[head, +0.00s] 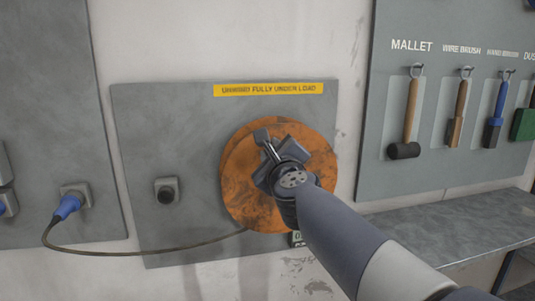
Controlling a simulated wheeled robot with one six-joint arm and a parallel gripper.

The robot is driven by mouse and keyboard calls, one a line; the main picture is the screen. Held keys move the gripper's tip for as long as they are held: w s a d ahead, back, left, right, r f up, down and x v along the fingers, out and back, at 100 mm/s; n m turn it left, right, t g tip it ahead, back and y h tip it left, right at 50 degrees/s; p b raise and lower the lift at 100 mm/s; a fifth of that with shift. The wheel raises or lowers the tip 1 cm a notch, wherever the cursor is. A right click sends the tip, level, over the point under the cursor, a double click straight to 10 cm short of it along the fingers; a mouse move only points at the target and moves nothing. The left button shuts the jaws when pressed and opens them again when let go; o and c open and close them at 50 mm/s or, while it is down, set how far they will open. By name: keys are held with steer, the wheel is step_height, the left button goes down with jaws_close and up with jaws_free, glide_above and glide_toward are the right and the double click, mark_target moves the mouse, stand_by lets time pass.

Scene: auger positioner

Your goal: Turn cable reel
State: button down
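The cable reel (245,198) is a round, worn orange disc on a grey wall panel (165,120). A yellow label (268,89) above it reads "unwind fully under load". My gripper (264,138) is in front of the reel's upper middle, and my arm comes in from the lower right. The gripper and wrist hide the reel's centre and part of its right side. I cannot tell whether the fingers are open or closed on a handle. A dark cable (150,253) runs from the reel's lower left to a blue plug (69,206) in a socket at the left.
An empty-looking dark socket (166,192) sits left of the reel. At the right, a tool board (385,120) holds a mallet (404,150) and several brushes. A grey bench (470,225) juts out below the board. The wall left of the reel is free of my arm.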

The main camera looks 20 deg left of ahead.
steer(key=shift+d, duration=0.1)
stand_by(0.3)
steer(key=c, duration=1.2)
jaws_free()
steer(key=shift+w, duration=0.1)
steer(key=shift+o, duration=0.2)
steer(key=v, duration=1)
steer(key=shift+s, duration=0.4)
steer(key=shift+w+d, duration=0.1)
steer(key=x, duration=1)
steer(key=shift+w, duration=0.3)
steer(key=shift+s, duration=0.1)
